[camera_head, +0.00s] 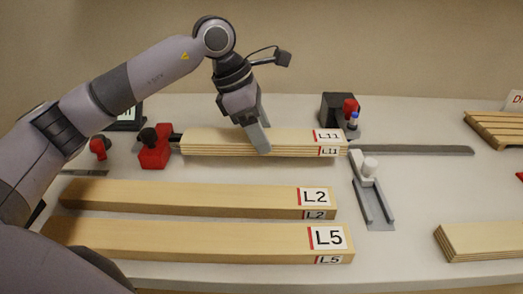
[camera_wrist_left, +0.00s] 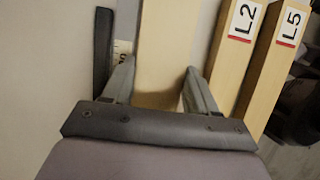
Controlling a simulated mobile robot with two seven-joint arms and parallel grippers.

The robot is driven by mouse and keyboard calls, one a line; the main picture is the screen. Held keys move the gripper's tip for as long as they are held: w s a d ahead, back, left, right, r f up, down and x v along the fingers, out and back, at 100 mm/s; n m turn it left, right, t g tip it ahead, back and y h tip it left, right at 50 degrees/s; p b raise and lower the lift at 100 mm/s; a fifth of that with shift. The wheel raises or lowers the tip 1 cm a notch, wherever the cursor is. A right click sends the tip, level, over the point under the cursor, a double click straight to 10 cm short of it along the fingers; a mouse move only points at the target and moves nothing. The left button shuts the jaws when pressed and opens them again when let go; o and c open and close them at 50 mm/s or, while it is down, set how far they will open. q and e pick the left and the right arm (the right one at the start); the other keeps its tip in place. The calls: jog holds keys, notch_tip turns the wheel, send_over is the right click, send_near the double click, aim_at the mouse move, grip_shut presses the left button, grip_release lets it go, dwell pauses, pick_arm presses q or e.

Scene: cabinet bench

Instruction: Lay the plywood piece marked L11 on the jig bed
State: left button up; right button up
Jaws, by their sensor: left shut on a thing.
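The plywood piece L11 (camera_head: 220,142) is a long pale board with layered edges and L11 labels at its right end. It lies level left to right at the back middle of the bench. My left gripper (camera_head: 262,141) comes down from above and is shut on it right of its middle. In the left wrist view the fingers (camera_wrist_left: 160,85) stand on both sides of the board (camera_wrist_left: 165,40). The jig bed is not plain to see; clamps and grey metal parts surround the board. Whether the board touches what is under it, I cannot tell. My right gripper is not in view.
Boards L2 (camera_head: 180,196) and L5 (camera_head: 190,238) lie in front of L11. A red clamp (camera_head: 154,151) is at its left end, a black and red one (camera_head: 340,110) behind. A grey rail (camera_head: 420,150) and a grey slide (camera_head: 373,200) stand to the right.

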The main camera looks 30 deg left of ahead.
pick_arm(q)
jog(key=shift+f, duration=2.35)
jog(key=shift+f, duration=0.15)
jog(key=o, duration=1)
jog(key=shift+r, duration=0.25)
jog(key=v, duration=1.1)
jog(key=shift+a+r, duration=0.15)
jog(key=shift+r, duration=0.2)
